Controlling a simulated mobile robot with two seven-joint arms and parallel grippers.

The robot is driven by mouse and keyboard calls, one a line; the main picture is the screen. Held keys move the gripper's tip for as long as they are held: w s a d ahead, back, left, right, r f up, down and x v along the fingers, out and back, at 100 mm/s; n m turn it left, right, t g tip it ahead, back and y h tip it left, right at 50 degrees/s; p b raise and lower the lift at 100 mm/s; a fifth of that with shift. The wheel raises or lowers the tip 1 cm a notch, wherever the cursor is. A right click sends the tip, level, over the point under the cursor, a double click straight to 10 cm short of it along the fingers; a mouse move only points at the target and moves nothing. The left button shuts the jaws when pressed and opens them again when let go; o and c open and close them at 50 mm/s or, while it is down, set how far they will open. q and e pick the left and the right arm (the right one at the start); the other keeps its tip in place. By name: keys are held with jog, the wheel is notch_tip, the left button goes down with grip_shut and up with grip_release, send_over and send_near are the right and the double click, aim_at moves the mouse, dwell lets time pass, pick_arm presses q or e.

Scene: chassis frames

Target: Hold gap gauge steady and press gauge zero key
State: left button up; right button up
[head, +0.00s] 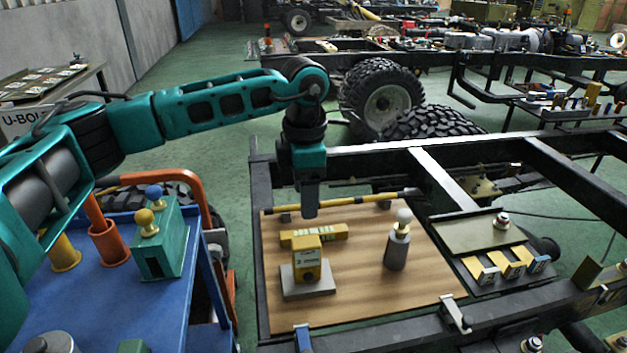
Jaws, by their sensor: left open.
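A small yellow boxy device (307,266), which looks like the gap gauge, stands upright on a grey base plate (309,289) on the wooden board. It has a dark patch on its front; I cannot make out a zero key. A yellow bar with pale markings (325,233) lies just behind it. My left gripper (309,212) points down above the board, over the yellow bar and behind the device. It is open and holds nothing; the gap between its fingers is hard to see from this side. My right gripper is out of view.
A grey post with a pale knob (397,248) stands right of the device. A yellow rod (350,202) lies along the board's back. The wooden board (372,303) rests on the dark chassis frame (475,150). A blue cart (100,300) with knobbed blocks stands at left.

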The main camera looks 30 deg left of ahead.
pick_arm(q)
send_over(306, 241)
notch_tip(306, 241, down, 4)
jog(key=shift+s+f, duration=0.15)
jog(key=shift+f, duration=0.1)
notch_tip(306, 241, down, 8)
jog(key=shift+r, duration=0.15)
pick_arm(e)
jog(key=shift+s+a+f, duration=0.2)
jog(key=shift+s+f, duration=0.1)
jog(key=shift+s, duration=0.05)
pick_arm(q)
jog(key=shift+c, duration=0.4)
jog(key=c, duration=1.1)
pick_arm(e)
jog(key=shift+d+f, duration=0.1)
pick_arm(q)
jog(key=shift+o, duration=0.2)
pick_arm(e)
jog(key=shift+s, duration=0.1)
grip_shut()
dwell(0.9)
